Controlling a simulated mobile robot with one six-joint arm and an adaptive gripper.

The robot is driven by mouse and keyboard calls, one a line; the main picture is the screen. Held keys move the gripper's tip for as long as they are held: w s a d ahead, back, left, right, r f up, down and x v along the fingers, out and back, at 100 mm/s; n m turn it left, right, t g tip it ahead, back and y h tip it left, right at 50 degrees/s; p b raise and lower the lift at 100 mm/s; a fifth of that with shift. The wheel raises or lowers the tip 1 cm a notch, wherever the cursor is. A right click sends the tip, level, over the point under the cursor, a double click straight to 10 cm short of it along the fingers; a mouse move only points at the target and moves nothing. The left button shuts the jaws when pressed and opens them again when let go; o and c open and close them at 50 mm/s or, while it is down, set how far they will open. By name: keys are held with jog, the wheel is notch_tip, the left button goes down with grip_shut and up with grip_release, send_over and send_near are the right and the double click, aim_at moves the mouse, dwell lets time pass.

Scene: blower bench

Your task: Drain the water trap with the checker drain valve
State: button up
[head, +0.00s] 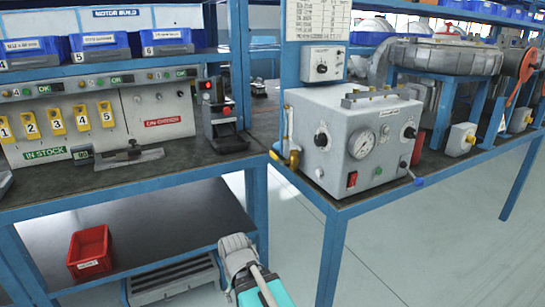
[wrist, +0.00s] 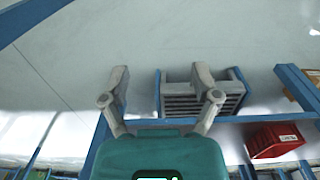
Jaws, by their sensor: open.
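The checker is a light grey box (head: 350,135) on the right bench in the head view, with a round gauge (head: 361,143), black knobs and a red switch. A small brass-yellow fitting (head: 293,160) sits at its left side, and a short lever with a blue tip (head: 419,182) sticks out at its lower right front. I cannot tell for sure which is the drain valve or the water trap. My gripper (head: 237,246) is low in front of the benches, apart from the checker; in the wrist view my gripper (wrist: 160,76) is open and empty, facing the floor.
A red bin (head: 89,251) stands on the lower shelf of the left bench; it also shows in the wrist view (wrist: 274,140). A grey slatted unit (head: 172,284) is low down near my gripper. A blue bench leg (head: 333,258) stands right of it. The floor (head: 420,250) further right is clear.

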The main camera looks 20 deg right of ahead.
jog(key=shift+o, duration=0.4)
jog(key=shift+w+d+r, duration=0.2)
jog(key=shift+w+d, duration=0.05)
jog(key=shift+w, duration=0.1)
jog(key=n+h+p, duration=1)
jog(key=n+h, duration=0.8)
send_near(273, 156)
jog(key=a, duration=0.3)
jog(key=shift+s+a+r+t, duration=0.15)
jog(key=shift+s+a+t, duration=0.05)
jog(key=shift+t, duration=0.1)
jog(key=shift+d, duration=0.1)
jog(key=d, duration=1.3)
jog(key=shift+w+d, duration=0.2)
jog(key=shift+d, duration=0.15)
jog(key=shift+c, duration=0.3)
